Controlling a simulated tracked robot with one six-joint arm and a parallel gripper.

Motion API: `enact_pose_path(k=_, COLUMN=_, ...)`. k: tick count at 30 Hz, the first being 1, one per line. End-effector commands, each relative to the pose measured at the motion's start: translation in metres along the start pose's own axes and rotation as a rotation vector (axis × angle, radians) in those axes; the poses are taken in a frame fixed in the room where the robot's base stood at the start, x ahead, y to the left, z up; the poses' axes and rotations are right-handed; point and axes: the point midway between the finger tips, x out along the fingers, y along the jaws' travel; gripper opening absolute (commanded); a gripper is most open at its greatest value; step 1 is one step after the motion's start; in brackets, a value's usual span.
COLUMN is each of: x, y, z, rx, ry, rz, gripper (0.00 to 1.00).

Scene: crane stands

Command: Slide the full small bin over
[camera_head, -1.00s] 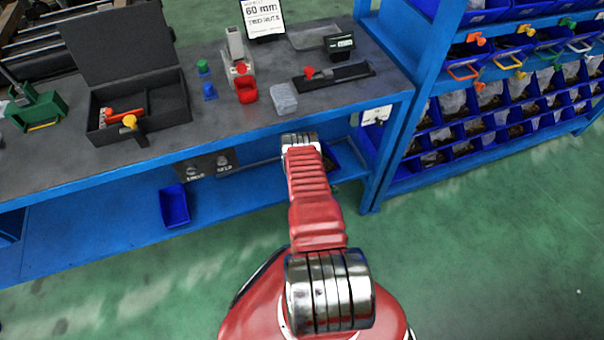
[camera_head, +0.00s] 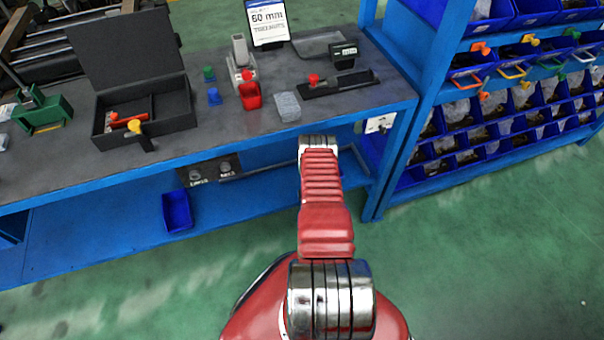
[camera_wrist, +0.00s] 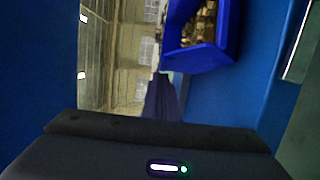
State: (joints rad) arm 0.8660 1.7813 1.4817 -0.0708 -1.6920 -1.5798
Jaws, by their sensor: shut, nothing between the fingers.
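The full small bin (camera_wrist: 198,57) is blue and holds brownish small parts; it shows at the upper middle of the wrist view, and the picture there is turned on its side. My gripper (camera_wrist: 163,84) is shut and empty, its narrow dark fingers pointing up the wrist view towards the bin's lower edge. I cannot tell whether they touch it. In the head view my arm reaches under the bench top, which hides the gripper and the full bin. Another small blue bin (camera_head: 177,211), which looks empty, sits on the lower shelf to the left.
The bench top (camera_head: 232,140) bears an open black case (camera_head: 172,113), small red, blue and green items and a clear box (camera_head: 287,106). Its blue right leg (camera_head: 385,180) stands close to my arm. A rack of blue bins (camera_head: 470,140) is at right. The lower shelf (camera_head: 95,235) has free room.

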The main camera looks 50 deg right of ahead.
Motion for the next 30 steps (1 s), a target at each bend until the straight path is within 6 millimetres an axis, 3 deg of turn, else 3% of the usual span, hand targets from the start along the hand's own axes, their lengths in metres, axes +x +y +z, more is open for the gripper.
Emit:
enact_pose_path(k=17, x=0.002, y=0.000, z=0.010, rx=0.000, ry=-0.001, rz=0.000, gripper=0.00)
enact_pose_path(k=26, x=0.017, y=0.000, z=0.036, rx=0.001, ry=0.001, rz=0.002, gripper=0.00)
enact_pose_path(k=30, x=0.023, y=0.000, z=0.036, rx=0.001, ry=0.021, rz=0.000, gripper=0.00)
